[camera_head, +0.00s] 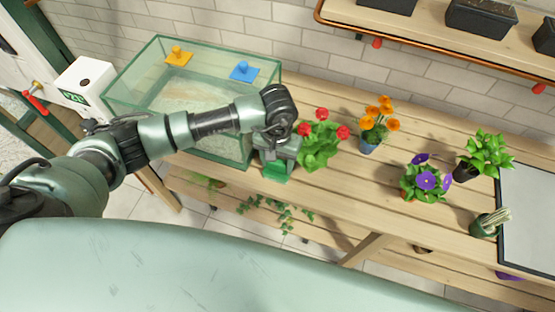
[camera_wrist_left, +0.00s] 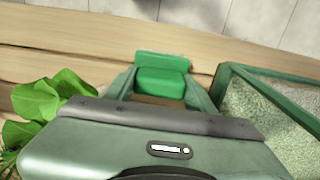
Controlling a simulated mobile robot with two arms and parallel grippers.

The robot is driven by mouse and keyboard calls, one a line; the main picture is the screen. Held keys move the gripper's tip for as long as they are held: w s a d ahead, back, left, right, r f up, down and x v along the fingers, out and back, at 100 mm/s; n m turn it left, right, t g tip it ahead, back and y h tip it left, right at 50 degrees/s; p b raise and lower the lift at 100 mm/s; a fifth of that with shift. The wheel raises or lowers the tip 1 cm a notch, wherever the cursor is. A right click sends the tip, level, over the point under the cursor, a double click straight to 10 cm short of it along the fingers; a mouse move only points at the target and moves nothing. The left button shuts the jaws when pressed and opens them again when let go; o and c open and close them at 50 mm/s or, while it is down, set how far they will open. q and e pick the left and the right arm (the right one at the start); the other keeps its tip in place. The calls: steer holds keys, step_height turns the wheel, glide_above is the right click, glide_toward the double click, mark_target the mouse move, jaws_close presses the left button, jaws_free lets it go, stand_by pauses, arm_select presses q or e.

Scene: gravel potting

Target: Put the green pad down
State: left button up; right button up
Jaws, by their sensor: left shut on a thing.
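The green pad (camera_head: 276,172) is beneath my left gripper (camera_head: 275,165), near the front edge of the wooden table, just right of the glass tank. In the left wrist view the green pad (camera_wrist_left: 161,75) sits between the two fingers of the left gripper (camera_wrist_left: 162,92), which is shut on it. I cannot tell whether the pad touches the table. My right gripper is not in view.
The glass tank (camera_head: 177,148) with pale gravel stands close to the left of the gripper. Orange (camera_head: 178,56) and blue (camera_head: 243,71) pads are at its back. A red-flowered plant (camera_head: 319,146) stands close on the right. Other potted plants stand farther right.

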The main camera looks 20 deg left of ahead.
arm_select(q)
steer(key=shift+f, duration=0.15)
steer(key=o, duration=1.2)
steer(key=shift+r, duration=0.35)
step_height(320, 180, up, 11)
steer(key=b, duration=0.2)
steer(key=shift+f+b, duration=0.2)
steer(key=shift+b, duration=0.2)
steer(key=shift+r, duration=0.55)
